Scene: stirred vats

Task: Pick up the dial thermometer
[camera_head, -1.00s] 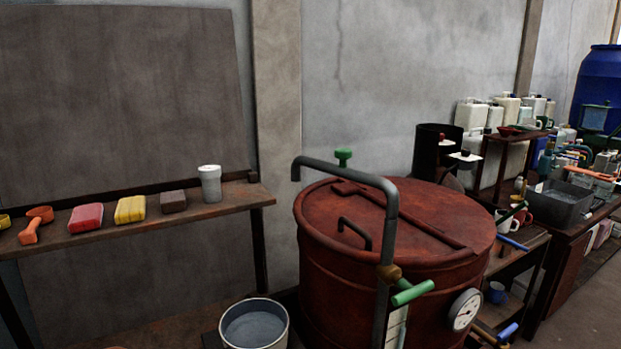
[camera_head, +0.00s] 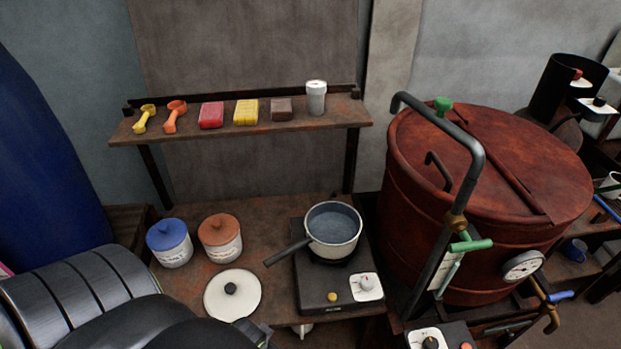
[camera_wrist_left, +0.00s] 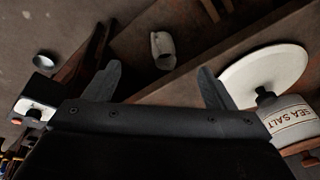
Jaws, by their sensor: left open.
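A round white dial with a dark rim (camera_head: 522,265) sits on the lower side of the rust-red vat (camera_head: 470,170) in the head view. I cannot tell whether it is the dial thermometer or a fixed gauge, and I see no separate thermometer. My left arm comes in at the bottom left of the head view, with its gripper mostly hidden at the lower edge. In the left wrist view my left gripper (camera_wrist_left: 160,72) is open, its two fingers apart with nothing between them. My right gripper is not in view.
A saucepan (camera_head: 333,229) stands on a hotplate (camera_head: 318,290). A blue-lidded jar (camera_head: 170,243), an orange-lidded jar (camera_head: 220,238) and a white lid (camera_head: 232,295) are on the bench.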

